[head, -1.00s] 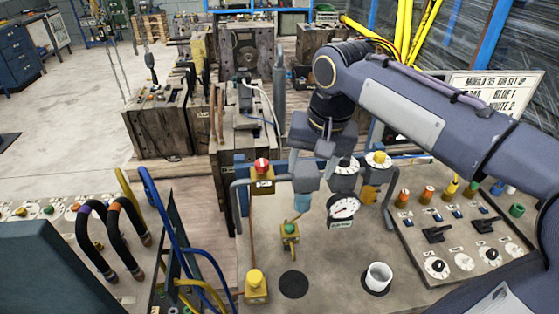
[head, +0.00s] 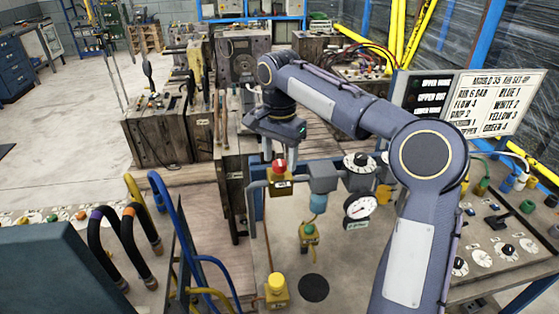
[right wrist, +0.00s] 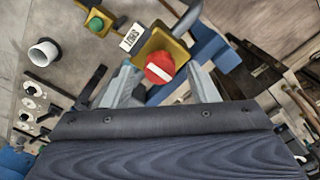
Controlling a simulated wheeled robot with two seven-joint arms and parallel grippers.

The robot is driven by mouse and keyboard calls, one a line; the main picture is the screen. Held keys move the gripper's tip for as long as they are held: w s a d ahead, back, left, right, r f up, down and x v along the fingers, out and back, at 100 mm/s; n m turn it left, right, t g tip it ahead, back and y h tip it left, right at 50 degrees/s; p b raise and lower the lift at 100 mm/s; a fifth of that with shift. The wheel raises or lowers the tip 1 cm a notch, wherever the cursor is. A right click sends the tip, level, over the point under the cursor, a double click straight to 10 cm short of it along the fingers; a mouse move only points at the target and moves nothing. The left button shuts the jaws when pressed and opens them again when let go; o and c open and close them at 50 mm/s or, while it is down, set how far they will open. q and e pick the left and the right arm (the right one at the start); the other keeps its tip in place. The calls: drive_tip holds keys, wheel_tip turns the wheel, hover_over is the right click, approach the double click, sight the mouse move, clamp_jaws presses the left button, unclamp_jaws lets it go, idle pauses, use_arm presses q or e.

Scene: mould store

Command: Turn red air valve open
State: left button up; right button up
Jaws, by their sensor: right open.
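The red air valve (head: 280,166) is a round red knob with a white bar, set on a yellow body on the grey pipework in the head view. In the right wrist view the red knob (right wrist: 159,68) faces the camera, its white bar slanting slightly down to the right. My right gripper (right wrist: 162,84) is open, its two pale fingers on either side of the knob, apparently clear of it. My left gripper is not in view.
A pressure gauge (head: 360,207), a round white-faced dial (head: 359,162) and a yellow valve with a green knob (head: 308,235) are close by. A yellow knob (head: 276,290) stands lower. A white cup-like holder (right wrist: 44,52) shows in the wrist view. Blue and black hoses rise at left.

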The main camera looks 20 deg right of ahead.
drive_tip(key=shift+f, duration=0.6)
drive_tip(key=c, duration=1)
drive_tip(key=shift+o, duration=0.2)
